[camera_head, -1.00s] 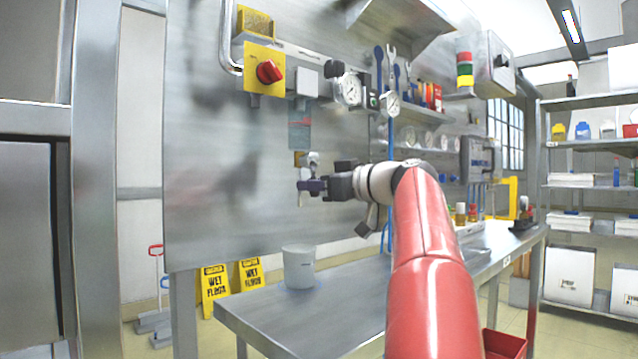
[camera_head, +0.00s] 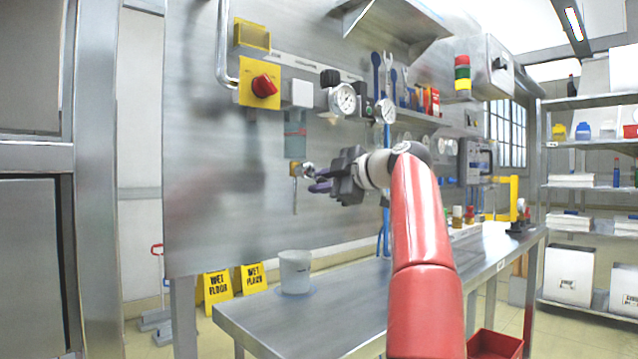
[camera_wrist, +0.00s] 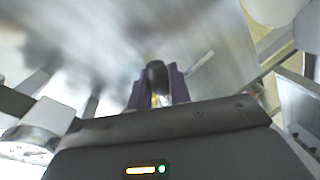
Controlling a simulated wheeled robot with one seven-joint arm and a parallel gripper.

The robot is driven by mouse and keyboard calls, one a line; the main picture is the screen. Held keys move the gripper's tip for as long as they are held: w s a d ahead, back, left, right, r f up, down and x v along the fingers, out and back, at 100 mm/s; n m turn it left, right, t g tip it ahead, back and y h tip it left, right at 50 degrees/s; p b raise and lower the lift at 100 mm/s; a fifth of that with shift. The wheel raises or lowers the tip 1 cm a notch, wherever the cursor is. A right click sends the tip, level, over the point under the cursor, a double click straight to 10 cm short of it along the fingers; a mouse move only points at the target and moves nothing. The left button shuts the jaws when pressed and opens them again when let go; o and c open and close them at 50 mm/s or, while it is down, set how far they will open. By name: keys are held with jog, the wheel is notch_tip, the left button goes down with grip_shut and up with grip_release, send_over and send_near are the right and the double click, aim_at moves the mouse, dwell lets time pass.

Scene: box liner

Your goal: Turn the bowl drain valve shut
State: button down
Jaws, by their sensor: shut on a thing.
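The bowl drain valve (camera_head: 296,168), with a brass-coloured body, is on the steel panel below a clear bluish bowl (camera_head: 295,128). A thin pale spout or tube hangs under it. My gripper (camera_head: 314,181) is at the valve's right side, its purple fingers pointing left at it. In the wrist view, a dark rounded handle (camera_wrist: 156,74) stands between the two purple fingers of my gripper (camera_wrist: 158,92), which are shut on it. A bit of yellow shows below the handle. The handle's exact angle is hard to tell.
A white bucket (camera_head: 295,271) stands on the steel bench (camera_head: 345,310) below the valve. A red knob on a yellow plate (camera_head: 260,84), gauges (camera_head: 342,99) and tools are on the panel above. Yellow wet-floor signs (camera_head: 218,287) stand behind the bench.

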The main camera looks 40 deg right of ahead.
jog(key=n, duration=0.1)
jog(key=r+n+h+p, duration=0.1)
jog(key=n, duration=0.1)
jog(key=r+n, duration=0.1)
jog(key=shift+d+r+n+h, duration=0.2)
jog(key=shift+d+n+h, duration=0.1)
jog(key=shift+n, duration=0.1)
dwell(0.5)
jog(key=c, duration=1.3)
grip_release()
jog(key=shift+c, duration=0.2)
jog(key=b+v, duration=0.1)
jog(key=v, duration=0.6)
jog(key=shift+s, duration=0.35)
